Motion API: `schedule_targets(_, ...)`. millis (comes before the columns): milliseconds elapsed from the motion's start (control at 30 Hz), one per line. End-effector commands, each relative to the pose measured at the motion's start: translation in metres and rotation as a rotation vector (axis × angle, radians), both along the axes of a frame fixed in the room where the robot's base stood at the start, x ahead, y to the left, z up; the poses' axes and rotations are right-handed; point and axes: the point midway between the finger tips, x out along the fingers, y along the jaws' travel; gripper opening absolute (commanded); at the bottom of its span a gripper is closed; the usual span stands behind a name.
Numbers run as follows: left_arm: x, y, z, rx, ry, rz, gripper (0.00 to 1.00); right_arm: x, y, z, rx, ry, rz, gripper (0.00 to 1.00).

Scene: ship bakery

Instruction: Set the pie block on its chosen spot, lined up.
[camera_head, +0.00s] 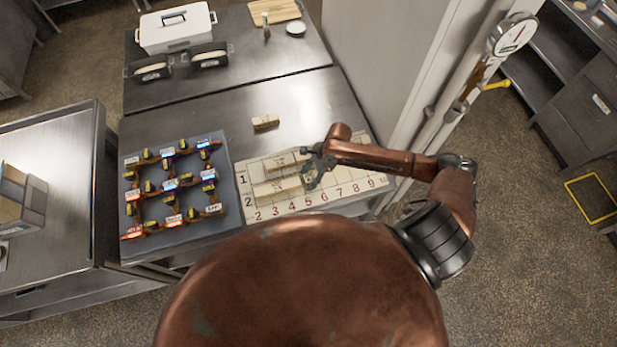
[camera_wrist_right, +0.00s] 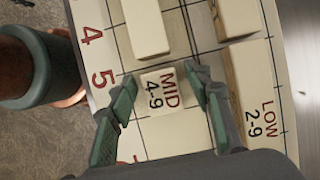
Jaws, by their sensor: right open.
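The numbered board (camera_head: 335,197) lies on the steel table, with a cream block (camera_head: 278,190) in its front row and another block (camera_head: 280,162) behind it. My right gripper (camera_head: 312,170) is low over the middle of the board. In the right wrist view its fingers are apart, on either side of a pale piece marked "MID 4-9" (camera_wrist_right: 163,90); I cannot tell whether they touch it or how high it stands. A block marked "LOW 2-9" (camera_wrist_right: 250,90) lies beside the right finger. A plain cream block (camera_wrist_right: 145,25) is beyond the fingers. My left gripper is not in view.
Another block (camera_head: 265,122) lies on bare table behind the board. A pale pillar borders the table's right.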

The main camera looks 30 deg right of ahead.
Motion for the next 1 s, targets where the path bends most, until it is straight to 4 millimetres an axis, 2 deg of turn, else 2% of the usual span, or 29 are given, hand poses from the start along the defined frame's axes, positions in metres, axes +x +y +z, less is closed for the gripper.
schedule_targets(133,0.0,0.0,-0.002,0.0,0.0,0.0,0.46,0.0,-0.001,0.003,-0.001,-0.001,0.001,0.46)
schedule_targets(267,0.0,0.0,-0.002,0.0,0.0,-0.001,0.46,-0.001,-0.007,0.017,-0.001,-0.002,0.0,0.46)
schedule_targets(700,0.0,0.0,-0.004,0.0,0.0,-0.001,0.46,-0.009,-0.039,0.096,-0.002,-0.001,0.001,0.46)
schedule_targets(833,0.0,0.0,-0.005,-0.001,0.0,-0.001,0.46,-0.011,-0.043,0.108,-0.001,0.001,0.0,0.46)
schedule_targets(1000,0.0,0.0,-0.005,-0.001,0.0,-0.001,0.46,-0.011,-0.044,0.113,0.0,0.001,0.0,0.46)
